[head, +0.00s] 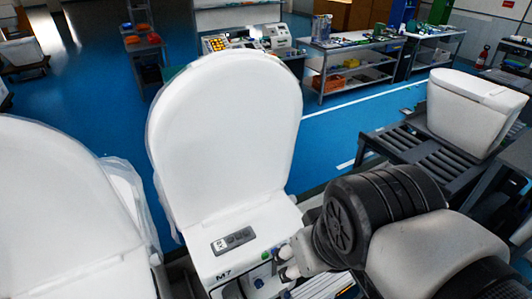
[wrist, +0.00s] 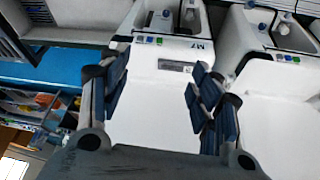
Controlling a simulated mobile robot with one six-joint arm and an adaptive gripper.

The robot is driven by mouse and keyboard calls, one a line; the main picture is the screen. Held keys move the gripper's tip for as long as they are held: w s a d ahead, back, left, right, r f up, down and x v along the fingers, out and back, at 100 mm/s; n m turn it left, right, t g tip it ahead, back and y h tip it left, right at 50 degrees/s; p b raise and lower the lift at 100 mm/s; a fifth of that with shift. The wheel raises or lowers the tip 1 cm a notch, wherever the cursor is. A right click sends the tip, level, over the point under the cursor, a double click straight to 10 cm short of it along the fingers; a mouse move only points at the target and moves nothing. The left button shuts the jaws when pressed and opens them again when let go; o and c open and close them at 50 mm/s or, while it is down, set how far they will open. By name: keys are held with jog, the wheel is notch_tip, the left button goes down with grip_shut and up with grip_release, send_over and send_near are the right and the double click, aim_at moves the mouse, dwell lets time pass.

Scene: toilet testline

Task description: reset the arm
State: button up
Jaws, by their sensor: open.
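My arm (head: 385,220) reaches in from the lower right in the head view, beside a white toilet marked M7 (head: 230,130) with its lid raised. The fingers of my gripper are not clear in the head view. In the wrist view my gripper (wrist: 158,88) is open, its two dark blue-padded fingers apart with nothing held between them. The M7 toilet (wrist: 172,55) lies beyond and between the fingers, with its grey label panel showing. I cannot tell the exact gap between the fingers and the toilet.
A second white toilet (head: 60,200) with raised lid and plastic wrap stands close at left. Another white toilet (head: 470,110) sits on a dark slatted rack (head: 400,145) at right. Workbenches (head: 350,65) stand farther back. Blue floor (head: 335,125) is clear between.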

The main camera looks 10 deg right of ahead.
jog(key=shift+s+d+f+m, duration=0.1)
jog(key=shift+s+f+m, duration=0.05)
jog(key=shift+s+m, duration=0.2)
jog(key=shift+s+d+f+m, duration=0.1)
jog(key=shift+s+m, duration=0.15)
jog(key=shift+s, duration=0.15)
jog(key=shift+f, duration=0.1)
